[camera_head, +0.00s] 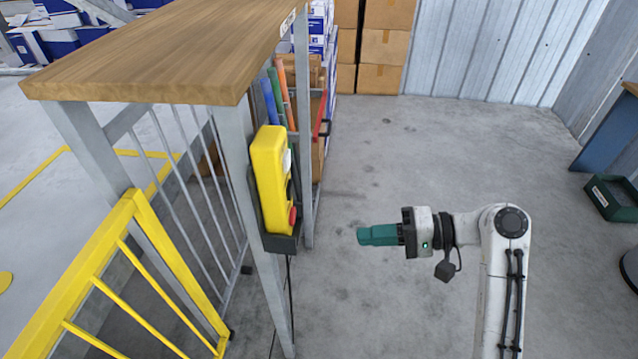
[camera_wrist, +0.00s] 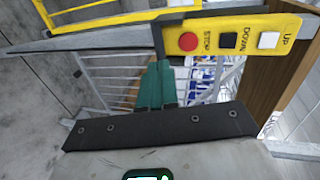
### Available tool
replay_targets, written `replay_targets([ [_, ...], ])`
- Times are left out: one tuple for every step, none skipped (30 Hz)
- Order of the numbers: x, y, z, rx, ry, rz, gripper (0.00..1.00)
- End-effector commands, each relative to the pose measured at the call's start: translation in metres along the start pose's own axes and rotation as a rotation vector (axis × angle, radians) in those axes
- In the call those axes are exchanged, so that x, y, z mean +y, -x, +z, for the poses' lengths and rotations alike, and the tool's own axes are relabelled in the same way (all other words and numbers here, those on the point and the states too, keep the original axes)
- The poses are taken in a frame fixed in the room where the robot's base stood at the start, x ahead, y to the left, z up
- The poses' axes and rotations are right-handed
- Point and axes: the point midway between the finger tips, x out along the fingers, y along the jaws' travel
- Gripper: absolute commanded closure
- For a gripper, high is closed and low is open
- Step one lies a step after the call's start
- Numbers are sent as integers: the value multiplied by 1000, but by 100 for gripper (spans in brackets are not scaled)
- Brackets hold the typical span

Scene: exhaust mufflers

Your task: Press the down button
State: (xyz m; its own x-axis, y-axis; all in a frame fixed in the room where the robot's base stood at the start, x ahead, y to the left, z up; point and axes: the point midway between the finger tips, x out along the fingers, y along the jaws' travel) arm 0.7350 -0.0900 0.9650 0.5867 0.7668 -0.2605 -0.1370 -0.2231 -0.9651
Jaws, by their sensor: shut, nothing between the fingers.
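The yellow control box (camera_head: 268,172) hangs on the grey post of the wood-topped stand. In the wrist view its face (camera_wrist: 208,27) shows a red STOP button (camera_wrist: 188,42), a black DOWN button (camera_wrist: 228,40) and a white UP button (camera_wrist: 268,40) in a row. In the head view the buttons are seen edge-on, with the red one (camera_head: 293,216) lowest. My gripper (camera_head: 361,236) has teal fingers, shut and empty, pointing left toward the box with a clear gap. In the wrist view its fingertips (camera_wrist: 161,66) lie below and left of the STOP button.
The wooden top (camera_head: 165,50) juts out above the box. A yellow railing (camera_head: 70,265) stands at lower left. Cardboard boxes (camera_head: 385,45) stand by the back wall. A green crate (camera_head: 612,198) is at the right. The floor around my gripper is clear.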

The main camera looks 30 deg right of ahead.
Motion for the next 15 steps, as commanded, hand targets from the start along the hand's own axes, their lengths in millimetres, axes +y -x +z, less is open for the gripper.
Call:
replay_targets([
  [-20,8,-8,3,-7,-61,100],
  [-29,12,-12,2,-9,-94,100],
  [-40,17,-15,-1,-15,-132,100],
  [-47,20,-17,-3,-16,-159,100],
  [-54,23,-19,-6,-19,-182,100],
  [-61,27,-20,-10,-21,-207,100],
  [-65,29,-22,-12,-22,-223,100],
  [-69,31,-23,-14,-22,-236,100],
  [-72,33,-23,-16,-24,-249,100],
  [-74,34,-24,-17,-24,-257,100],
  [-75,35,-24,-18,-25,-261,100],
  [-76,36,-24,-19,-25,-265,100],
  [-76,36,-24,-20,-25,-266,100],
  [-76,36,-24,-20,-25,-267,100],
  [-76,36,-24,-20,-25,-266,100],
])
